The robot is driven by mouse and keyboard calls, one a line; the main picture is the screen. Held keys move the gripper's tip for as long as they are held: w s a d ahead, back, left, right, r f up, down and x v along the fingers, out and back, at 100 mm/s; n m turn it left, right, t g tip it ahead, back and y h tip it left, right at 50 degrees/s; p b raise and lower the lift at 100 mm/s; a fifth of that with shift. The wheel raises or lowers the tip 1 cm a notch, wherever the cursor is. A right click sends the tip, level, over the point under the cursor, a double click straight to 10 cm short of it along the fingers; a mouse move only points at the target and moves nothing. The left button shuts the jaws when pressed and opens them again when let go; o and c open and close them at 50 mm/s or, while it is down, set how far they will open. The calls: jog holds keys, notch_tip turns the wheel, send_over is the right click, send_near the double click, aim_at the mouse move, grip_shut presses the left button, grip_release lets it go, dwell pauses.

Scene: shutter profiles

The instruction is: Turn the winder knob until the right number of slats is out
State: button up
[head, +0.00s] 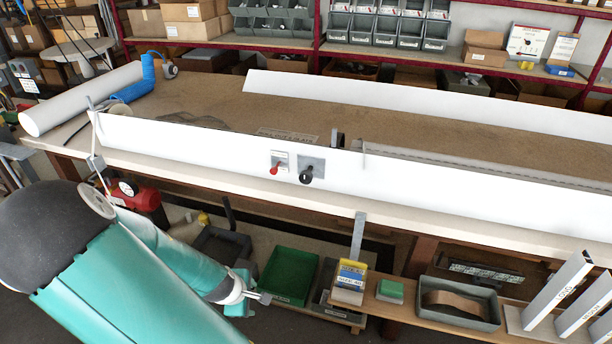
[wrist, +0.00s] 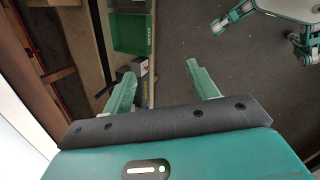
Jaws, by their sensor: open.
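A black round knob (head: 306,177) sits on a grey plate on the white front panel (head: 430,190) of the long bench. A small red-ended handle (head: 274,169) is on a pale plate just left of it; no label names either as the winder knob. A long grey ridged strip (head: 490,168) lies behind the panel at the right; I cannot count any slats. My gripper (head: 262,297) is low in front of the bench, below and left of the black knob and well apart from it. In the wrist view my gripper (wrist: 162,68) has spread, empty fingers.
A green bin (head: 289,275), a box with yellow and blue labels (head: 351,277) and a grey tray (head: 458,303) stand low under the bench. Upright metal profiles (head: 560,295) stand at the lower right. A white roll (head: 82,98) lies at the bench's left end.

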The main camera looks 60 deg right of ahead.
jog(key=s+d+n+g+h, duration=0.1)
jog(key=s+d+n+h, duration=0.25)
jog(key=s+d, duration=0.4)
jog(key=n+t+h, duration=0.5)
jog(key=n+h, duration=0.4)
jog(key=n, duration=0.5)
send_near(305, 181)
jog(key=x, duration=1.3)
jog(key=shift+r, duration=0.1)
jog(key=c, duration=1)
